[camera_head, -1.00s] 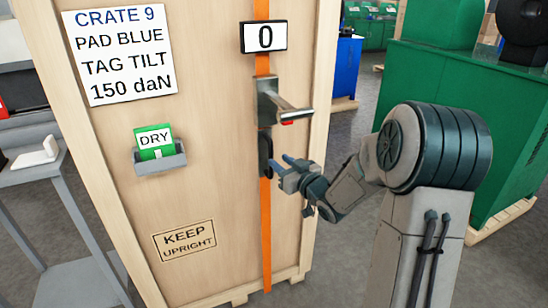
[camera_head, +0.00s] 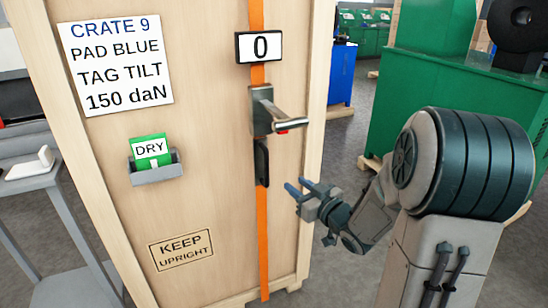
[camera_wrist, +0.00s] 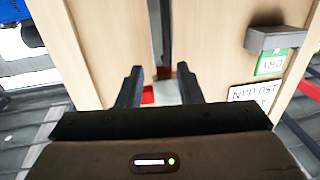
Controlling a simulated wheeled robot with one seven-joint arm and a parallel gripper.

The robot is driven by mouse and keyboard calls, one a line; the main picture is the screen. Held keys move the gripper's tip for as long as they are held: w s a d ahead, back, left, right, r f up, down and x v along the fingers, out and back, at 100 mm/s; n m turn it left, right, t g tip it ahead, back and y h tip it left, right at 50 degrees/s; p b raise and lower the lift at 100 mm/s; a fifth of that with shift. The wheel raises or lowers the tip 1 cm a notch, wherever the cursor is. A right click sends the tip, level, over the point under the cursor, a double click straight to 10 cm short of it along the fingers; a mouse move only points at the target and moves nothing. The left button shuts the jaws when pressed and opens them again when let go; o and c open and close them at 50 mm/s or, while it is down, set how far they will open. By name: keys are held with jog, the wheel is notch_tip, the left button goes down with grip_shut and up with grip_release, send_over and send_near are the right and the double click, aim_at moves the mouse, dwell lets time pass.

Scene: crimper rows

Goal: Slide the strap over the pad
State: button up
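An orange strap (camera_head: 263,235) runs vertically down the front of a tall wooden crate (camera_head: 215,170). A grey ratchet-like fitting with a metal lever (camera_head: 288,124) sits on it, with a small red part below the lever. A dark, rounded oblong piece (camera_head: 262,163) lies on the strap line below the fitting; I cannot tell whether it is a pad. No blue pad is recognisable. My gripper (camera_head: 299,189) is right of the strap and clear of it. Its fingers are apart with nothing visible held; they also show apart in the wrist view (camera_wrist: 160,85).
The crate carries a sign reading "CRATE 9, PAD BLUE, TAG TILT, 150 daN" (camera_head: 115,62), a "0" display (camera_head: 259,47) and a grey holder (camera_head: 156,174) with a green DRY card. A grey table (camera_head: 40,180) stands left, green machinery (camera_head: 420,95) right.

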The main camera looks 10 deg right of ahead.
jog(key=s+d+r+m+g+h+p, duration=0.2)
jog(key=s+r+m+g+h+p, duration=0.2)
jog(key=s+r+g+h+p, duration=0.3)
jog(key=s+a+r+g+p, duration=0.2)
jog(key=s+g+p, duration=0.1)
jog(key=s, duration=0.6)
jog(key=s+a+r+m+g+p, duration=0.1)
jog(key=s+a+r+g+p, duration=0.1)
jog(key=s, duration=0.7)
jog(key=shift+s+a+r+g+p, duration=0.3)
jog(key=shift+a+g+p, duration=0.25)
jog(key=shift+a+g, duration=0.25)
